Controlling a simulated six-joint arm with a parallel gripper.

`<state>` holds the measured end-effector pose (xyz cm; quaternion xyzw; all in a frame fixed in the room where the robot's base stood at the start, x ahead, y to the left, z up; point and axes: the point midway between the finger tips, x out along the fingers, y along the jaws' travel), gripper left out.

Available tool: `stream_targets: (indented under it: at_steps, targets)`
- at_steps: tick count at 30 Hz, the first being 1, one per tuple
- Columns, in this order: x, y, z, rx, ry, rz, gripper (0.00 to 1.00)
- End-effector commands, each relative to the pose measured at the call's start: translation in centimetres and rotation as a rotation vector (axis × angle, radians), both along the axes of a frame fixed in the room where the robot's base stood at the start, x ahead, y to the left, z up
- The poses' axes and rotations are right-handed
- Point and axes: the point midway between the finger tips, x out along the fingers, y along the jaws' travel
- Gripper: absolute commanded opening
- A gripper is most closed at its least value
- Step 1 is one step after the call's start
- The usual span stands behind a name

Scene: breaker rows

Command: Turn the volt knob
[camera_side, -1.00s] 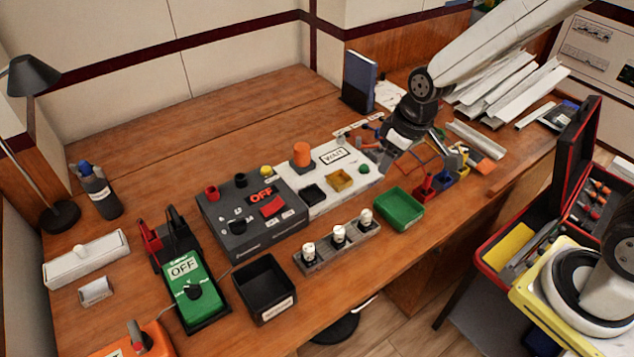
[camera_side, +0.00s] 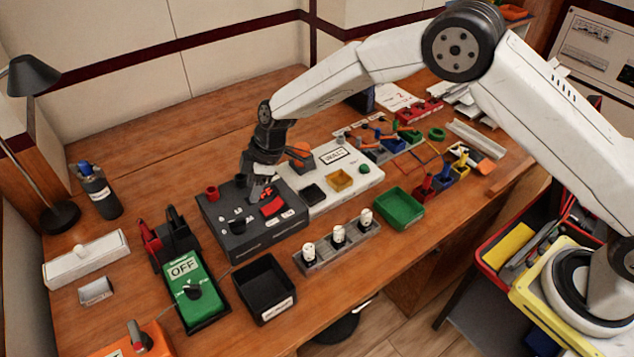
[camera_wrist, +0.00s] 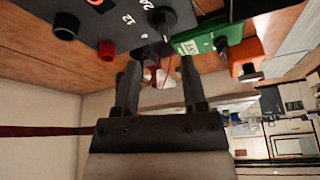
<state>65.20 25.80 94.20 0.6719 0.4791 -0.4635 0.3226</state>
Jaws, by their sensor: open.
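A dark grey box (camera_side: 250,232) stands on the bench in the side view. On its sloped top is a black knob (camera_side: 237,227) with white marks around it. The same knob shows in the wrist view (camera_wrist: 165,20), beside the numbers 12 and 20. A green meter (camera_side: 188,300) reading OFF also carries a black dial (camera_side: 193,291). I cannot read the word volt on either. My gripper (camera_side: 260,190) is over the box's back part, behind the knob. In the wrist view its two fingers (camera_wrist: 160,68) are apart with nothing between them.
A red switch (camera_side: 272,207) is on the box, close to my gripper. A white panel (camera_side: 318,205) adjoins it on the right. A black bin (camera_side: 264,290) and a grey holder with several white pieces (camera_side: 335,248) stand in front.

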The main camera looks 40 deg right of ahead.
Motion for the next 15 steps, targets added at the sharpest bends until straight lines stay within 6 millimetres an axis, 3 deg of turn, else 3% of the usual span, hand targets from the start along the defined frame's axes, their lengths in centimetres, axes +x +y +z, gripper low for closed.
stream_targets:
  at_steps: [6,15]
  targets:
    - [0.4,1.9,-1.0,0.018,-0.015,0.075,0.54]
    - [0.5,2.1,-1.3,0.018,-0.017,0.08,0.54]
